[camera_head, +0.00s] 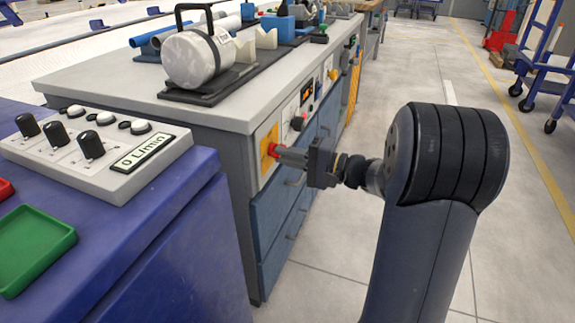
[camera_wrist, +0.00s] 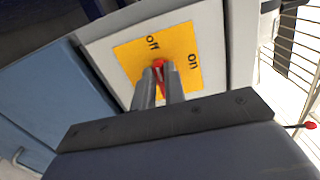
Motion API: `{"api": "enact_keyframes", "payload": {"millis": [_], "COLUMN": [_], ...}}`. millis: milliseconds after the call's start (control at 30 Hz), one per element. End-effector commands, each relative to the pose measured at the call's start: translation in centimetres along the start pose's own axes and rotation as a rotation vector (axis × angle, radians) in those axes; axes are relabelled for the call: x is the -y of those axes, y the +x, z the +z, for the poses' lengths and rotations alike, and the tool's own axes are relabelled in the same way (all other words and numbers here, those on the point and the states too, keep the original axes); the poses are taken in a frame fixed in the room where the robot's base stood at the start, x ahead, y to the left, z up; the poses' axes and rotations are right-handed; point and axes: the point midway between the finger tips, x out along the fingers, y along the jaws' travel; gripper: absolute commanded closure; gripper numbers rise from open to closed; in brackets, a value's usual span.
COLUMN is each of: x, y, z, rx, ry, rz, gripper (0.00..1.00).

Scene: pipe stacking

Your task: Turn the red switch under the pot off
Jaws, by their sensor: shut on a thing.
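The red switch (camera_wrist: 158,64) sits on a yellow plate (camera_wrist: 128,58) marked "off" and "on". My gripper (camera_wrist: 159,72) is shut on the red switch, with its two fingers on either side of it. In the wrist view "off" is above the switch and "on" is to its right; the fingers hide part of the switch, so I cannot tell its exact setting. In the head view my gripper (camera_head: 277,151) reaches the yellow plate (camera_head: 265,148) on the bench's end panel. The white pot-like cylinder (camera_head: 191,58) lies in a black stand on the bench top above.
Blue drawers (camera_head: 282,205) lie below the panel. A black knob (camera_head: 297,123) and other controls are to the right of the switch. A blue cabinet (camera_head: 140,225) with a control box (camera_head: 120,172) stands at near left.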

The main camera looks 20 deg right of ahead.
Motion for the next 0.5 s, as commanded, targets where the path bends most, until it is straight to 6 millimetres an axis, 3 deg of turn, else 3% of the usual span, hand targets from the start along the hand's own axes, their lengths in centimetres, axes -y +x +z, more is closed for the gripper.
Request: {"api": "enact_keyframes", "payload": {"millis": [500], "x": [-0.17], "y": [-0.01], "z": [0.05], "rx": [0.001], "ry": [-0.046], "rz": [0.003], "gripper": [1.00]}}
